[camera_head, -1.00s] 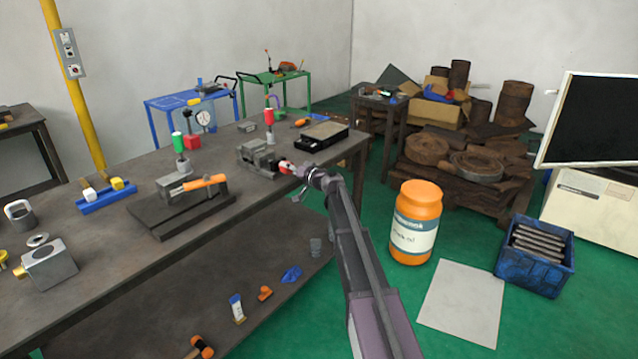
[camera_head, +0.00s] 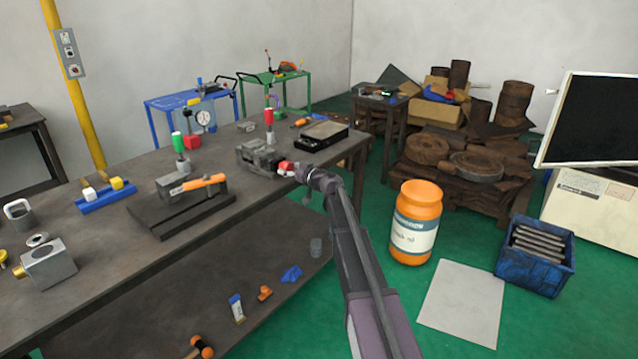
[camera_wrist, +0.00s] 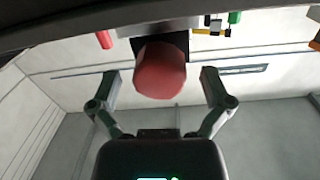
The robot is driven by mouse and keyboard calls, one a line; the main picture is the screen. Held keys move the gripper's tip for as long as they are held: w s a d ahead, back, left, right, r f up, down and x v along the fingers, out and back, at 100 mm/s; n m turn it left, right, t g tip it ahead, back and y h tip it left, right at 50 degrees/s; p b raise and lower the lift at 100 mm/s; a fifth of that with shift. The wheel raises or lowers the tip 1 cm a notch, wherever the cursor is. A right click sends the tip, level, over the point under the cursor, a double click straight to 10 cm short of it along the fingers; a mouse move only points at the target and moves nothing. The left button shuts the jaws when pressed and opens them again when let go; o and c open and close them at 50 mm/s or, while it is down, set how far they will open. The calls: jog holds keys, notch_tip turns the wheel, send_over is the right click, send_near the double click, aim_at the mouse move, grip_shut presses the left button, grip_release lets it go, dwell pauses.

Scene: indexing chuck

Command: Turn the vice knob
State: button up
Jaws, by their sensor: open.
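The grey vice (camera_head: 260,156) stands on the workbench near its right end. Its red knob (camera_head: 285,166) sticks out on the side facing my arm. In the wrist view the knob (camera_wrist: 160,72) shows as a red round end between my two fingers, with a dark block behind it. My gripper (camera_head: 300,173) is beside the knob at the bench edge. In the wrist view my gripper (camera_wrist: 159,80) is open, with a visible gap between the knob and each finger. I cannot tell how far the fingertips reach along the knob.
The workbench (camera_head: 120,240) carries a black tray (camera_head: 321,135) behind the vice and a dark fixture with an orange handle (camera_head: 203,185) to its left. An orange jar (camera_head: 416,222) and a blue crate (camera_head: 536,256) stand on the green floor to the right.

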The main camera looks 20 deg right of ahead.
jog(key=n, duration=0.4)
jog(key=shift+n, duration=0.4)
jog(key=n, duration=0.4)
jog(key=shift+b, duration=0.35)
jog(key=v, duration=1.3)
jog(key=shift+s+f, duration=0.25)
jog(key=shift+s, duration=0.05)
jog(key=shift+d, duration=0.1)
jog(key=shift+w+d+f+m+y, duration=0.1)
jog(key=shift+w+d+m+y, duration=0.1)
jog(key=shift+m, duration=0.6)
jog(key=shift+w+d+m+y, duration=0.1)
jog(key=shift+d+m+y, duration=0.1)
jog(key=shift+m, duration=0.6)
jog(key=shift+w+d+f+m+y, duration=0.1)
jog(key=shift+d+m+y, duration=0.1)
jog(key=shift+m, duration=0.6)
jog(key=shift+w+a, duration=0.1)
jog(key=x, duration=1.3)
jog(key=shift+w+a+f, duration=0.15)
jog(key=shift+a, duration=0.15)
